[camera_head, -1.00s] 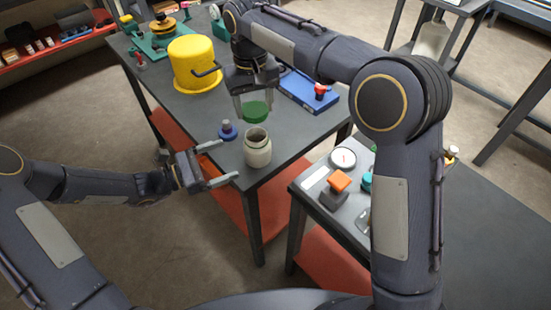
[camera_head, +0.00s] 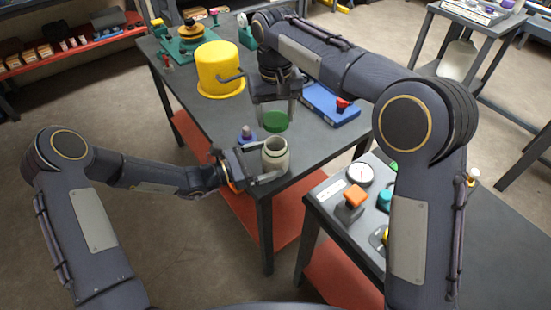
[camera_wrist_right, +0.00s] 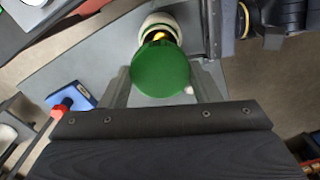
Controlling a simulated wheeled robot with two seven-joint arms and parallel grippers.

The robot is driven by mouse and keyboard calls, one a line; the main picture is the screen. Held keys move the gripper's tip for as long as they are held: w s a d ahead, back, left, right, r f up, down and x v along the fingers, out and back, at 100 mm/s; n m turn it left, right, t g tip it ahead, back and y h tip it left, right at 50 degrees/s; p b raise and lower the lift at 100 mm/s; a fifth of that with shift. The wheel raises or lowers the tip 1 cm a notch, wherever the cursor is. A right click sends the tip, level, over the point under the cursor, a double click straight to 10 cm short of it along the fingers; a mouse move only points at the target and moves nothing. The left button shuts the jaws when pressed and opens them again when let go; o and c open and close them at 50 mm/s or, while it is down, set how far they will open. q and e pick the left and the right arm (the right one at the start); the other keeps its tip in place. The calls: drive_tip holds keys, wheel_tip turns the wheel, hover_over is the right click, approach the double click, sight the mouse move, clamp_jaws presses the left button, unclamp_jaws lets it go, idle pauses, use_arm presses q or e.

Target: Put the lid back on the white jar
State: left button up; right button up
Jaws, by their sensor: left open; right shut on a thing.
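The white jar (camera_head: 275,158) stands open near the front corner of the grey table (camera_head: 215,120). My right gripper (camera_head: 276,112) is shut on the green lid (camera_head: 275,122) and holds it above and just behind the jar. In the right wrist view the lid (camera_wrist_right: 160,68) sits between the fingers and covers part of the jar (camera_wrist_right: 158,22). My left gripper (camera_head: 262,162) is open at the jar's left side, one finger in front of it. I cannot tell whether the finger touches the jar.
A blue and purple knob-like part (camera_head: 246,136) stands left of the jar, close to the left gripper. A yellow pot (camera_head: 219,70) and a blue box (camera_head: 330,105) with a red knob are farther back. A second table (camera_head: 340,235) with gauges and buttons is at the right.

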use_arm(q)
drive_tip(key=shift+x, duration=2.25)
drive_tip(key=c, duration=1.5)
drive_tip(key=shift+o, duration=0.2)
use_arm(e)
hover_over(275, 137)
drive_tip(key=s, duration=0.3)
drive_tip(key=shift+w+f, duration=0.2)
drive_tip(key=shift+f, duration=2.35)
drive_tip(key=shift+f, duration=0.85)
drive_tip(key=shift+f, duration=0.55)
